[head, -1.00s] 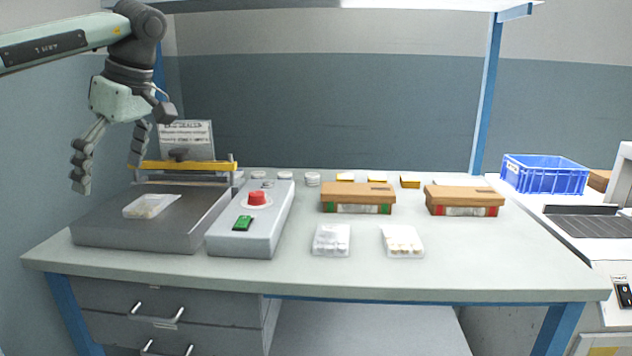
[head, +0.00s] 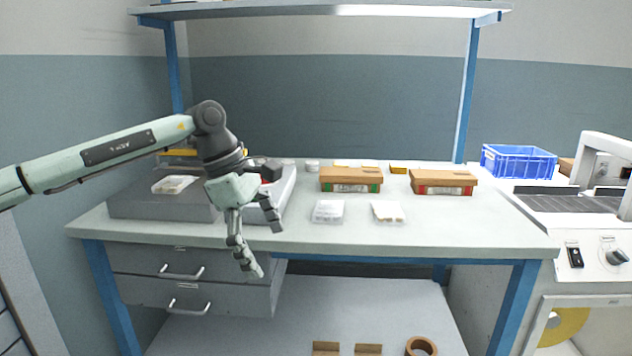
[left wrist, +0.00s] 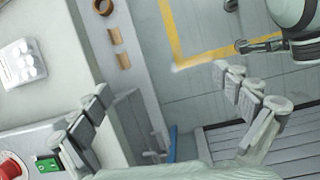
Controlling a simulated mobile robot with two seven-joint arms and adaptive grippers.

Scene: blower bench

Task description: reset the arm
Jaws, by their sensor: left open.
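My left gripper (head: 263,248) is open and empty in the head view. It hangs pointing down in front of the bench's front edge, near the drawers, with my left arm reaching in from the left. In the left wrist view its two fingers (left wrist: 165,105) are spread wide with nothing between them. Part of my other arm, with what looks like my right gripper (left wrist: 258,45), shows at the upper right of that view over the floor. It is cut off by the frame, and its jaws are unclear. The head view does not show it.
The bench (head: 460,230) holds a grey sealer (head: 150,205) with a clear bag (head: 175,184), two brown boxes (head: 350,178) (head: 443,181) and two small clear packs (head: 328,210) (head: 387,211). A blue crate (head: 518,161) stands right. Tape (head: 420,346) lies on the lower shelf.

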